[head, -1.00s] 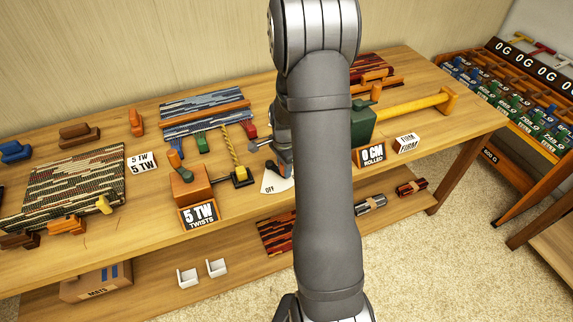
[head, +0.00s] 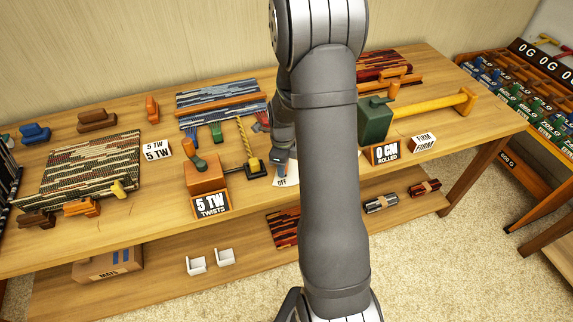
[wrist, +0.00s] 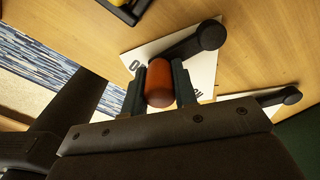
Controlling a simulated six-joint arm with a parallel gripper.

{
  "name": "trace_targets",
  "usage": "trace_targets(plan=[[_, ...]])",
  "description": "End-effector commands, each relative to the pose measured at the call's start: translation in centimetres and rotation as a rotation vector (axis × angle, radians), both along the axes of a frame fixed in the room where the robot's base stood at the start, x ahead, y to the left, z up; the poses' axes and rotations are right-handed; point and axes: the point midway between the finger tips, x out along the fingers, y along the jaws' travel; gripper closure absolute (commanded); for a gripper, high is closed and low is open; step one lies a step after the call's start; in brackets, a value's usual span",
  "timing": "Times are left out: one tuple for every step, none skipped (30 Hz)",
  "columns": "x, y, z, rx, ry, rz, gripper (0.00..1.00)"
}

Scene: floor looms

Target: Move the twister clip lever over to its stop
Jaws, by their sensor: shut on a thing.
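My gripper (wrist: 160,88) is shut on a red-orange rounded knob (wrist: 159,82), with one dark finger on each side of it. The knob appears to be the handle of the twister clip lever. A dark lever arm (wrist: 180,48) runs from near the knob to a round black end (wrist: 210,35) over a white plate (wrist: 152,50). The plate's lettering is partly hidden. In the head view my gripper (head: 280,167) is over the white plate marked OFF (head: 287,182), and the lever is hidden. The orange twister box (head: 205,175) stands left of it, with a "5 TW TWISTS" sign.
A yellow twisted cord (head: 245,137) rises from a black clip block (head: 256,168) left of my gripper. A green roller box (head: 375,120) stands to the right. A second white plate with a dark lever (wrist: 290,95) shows in the wrist view.

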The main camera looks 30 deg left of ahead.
Motion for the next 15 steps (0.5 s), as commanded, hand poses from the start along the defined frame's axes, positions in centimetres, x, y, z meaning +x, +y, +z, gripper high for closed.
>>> trace_targets(plan=[[-0.03, 0.13, 0.07, 0.0, 0.0, -0.012, 1.0], [-0.05, 0.16, 0.08, 0.0, -0.001, -0.021, 1.0], [-0.06, 0.21, 0.08, 0.0, -0.001, -0.029, 1.0], [-0.08, 0.24, 0.08, 0.0, 0.0, -0.034, 1.0], [-0.09, 0.27, 0.08, 0.0, 0.0, -0.039, 1.0], [-0.11, 0.29, 0.08, 0.0, 0.0, -0.044, 1.0], [-0.11, 0.31, 0.08, 0.0, 0.0, -0.047, 1.0], [-0.11, 0.33, 0.08, 0.0, 0.0, -0.049, 1.0], [-0.12, 0.33, 0.08, 0.0, 0.0, -0.052, 1.0], [-0.13, 0.34, 0.08, 0.001, 0.0, -0.052, 1.0], [-0.13, 0.35, 0.08, 0.001, 0.0, -0.053, 1.0], [-0.13, 0.36, 0.08, 0.001, 0.0, -0.053, 1.0], [-0.14, 0.36, 0.08, 0.001, 0.0, -0.054, 1.0], [-0.13, 0.37, 0.08, 0.001, 0.0, -0.054, 1.0], [-0.14, 0.38, 0.08, 0.001, 0.0, -0.053, 1.0]])
